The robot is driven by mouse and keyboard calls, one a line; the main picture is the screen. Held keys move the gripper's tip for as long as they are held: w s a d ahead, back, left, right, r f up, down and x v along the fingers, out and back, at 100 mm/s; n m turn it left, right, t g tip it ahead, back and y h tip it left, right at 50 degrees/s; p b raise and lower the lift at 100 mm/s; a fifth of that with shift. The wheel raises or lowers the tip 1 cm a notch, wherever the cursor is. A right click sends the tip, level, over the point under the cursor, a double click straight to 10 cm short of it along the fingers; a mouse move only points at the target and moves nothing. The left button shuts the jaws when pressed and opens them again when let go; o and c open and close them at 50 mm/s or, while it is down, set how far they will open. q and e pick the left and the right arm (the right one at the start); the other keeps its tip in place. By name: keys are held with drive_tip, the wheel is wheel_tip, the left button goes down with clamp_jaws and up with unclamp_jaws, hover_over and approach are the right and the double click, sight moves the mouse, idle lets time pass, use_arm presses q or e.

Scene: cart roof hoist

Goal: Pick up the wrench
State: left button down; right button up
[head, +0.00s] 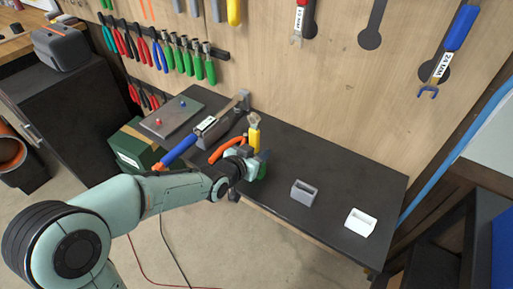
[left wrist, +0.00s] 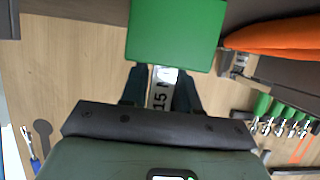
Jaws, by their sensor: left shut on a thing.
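In the left wrist view, my left gripper (left wrist: 160,92) is shut on the wrench's white label (left wrist: 161,98), which reads "15 M". A green block (left wrist: 177,32) is just beyond the fingertips; in the head view only part of it (head: 263,168) shows beside the gripper. Whether the wrench touches this block is hidden. My right gripper is out of view.
A grey slotted block (head: 303,193) and a white one (head: 361,222) stand on the black table (head: 325,172) to the right, with free room between. An orange handle (head: 226,149) and a blue-handled tool (head: 180,151) lie close left. Tools hang on the wooden wall (head: 320,70).

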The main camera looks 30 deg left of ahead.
use_arm(q)
wheel_tip(320, 180, up, 20)
drive_tip(key=p, duration=0.4)
drive_tip(key=shift+p, duration=0.35)
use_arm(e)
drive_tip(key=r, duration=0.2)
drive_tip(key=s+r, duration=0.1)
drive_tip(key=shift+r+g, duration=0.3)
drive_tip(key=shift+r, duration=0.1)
